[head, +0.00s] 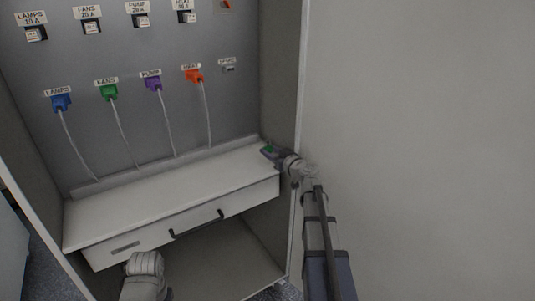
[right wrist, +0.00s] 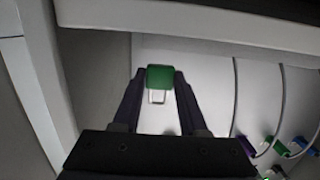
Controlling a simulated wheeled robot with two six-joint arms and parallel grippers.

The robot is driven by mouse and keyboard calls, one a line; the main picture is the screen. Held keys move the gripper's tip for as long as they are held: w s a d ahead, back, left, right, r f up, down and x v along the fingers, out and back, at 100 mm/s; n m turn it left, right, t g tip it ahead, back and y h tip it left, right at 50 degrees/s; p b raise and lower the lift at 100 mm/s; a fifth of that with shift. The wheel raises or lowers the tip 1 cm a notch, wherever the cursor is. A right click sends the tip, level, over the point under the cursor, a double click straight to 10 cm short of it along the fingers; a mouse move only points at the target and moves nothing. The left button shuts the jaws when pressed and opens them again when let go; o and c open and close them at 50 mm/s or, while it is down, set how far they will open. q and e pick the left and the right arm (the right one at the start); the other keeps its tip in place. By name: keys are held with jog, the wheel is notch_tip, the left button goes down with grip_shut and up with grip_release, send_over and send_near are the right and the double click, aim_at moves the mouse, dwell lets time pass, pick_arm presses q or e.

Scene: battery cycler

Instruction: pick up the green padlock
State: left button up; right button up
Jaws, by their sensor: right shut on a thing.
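The green padlock (right wrist: 159,77) shows in the right wrist view between the two fingertips of my right gripper (right wrist: 158,90), which is shut on its green body. Its pale shackle (right wrist: 157,97) points toward the gripper's palm. In the head view the padlock (head: 268,149) is a small green spot at the right end of the white shelf, and my right gripper (head: 272,154) reaches in to it from the right. I cannot tell whether the padlock touches the shelf. My left arm shows at the bottom of the head view, but its fingers are not visible.
The white shelf (head: 165,195) is otherwise bare, with a drawer and dark handle (head: 197,223) below. The cabinet's right wall stands close to my right gripper.

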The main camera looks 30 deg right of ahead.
jog(key=shift+r, duration=0.2)
jog(key=s, duration=1.2)
jog(key=shift+d, duration=0.45)
dwell(0.8)
jog(key=shift+r, duration=0.1)
notch_tip(320, 180, up, 13)
jog(key=p, duration=1.3)
jog(key=shift+r+p, duration=0.2)
jog(key=shift+p, duration=0.15)
jog(key=shift+s+f, duration=0.1)
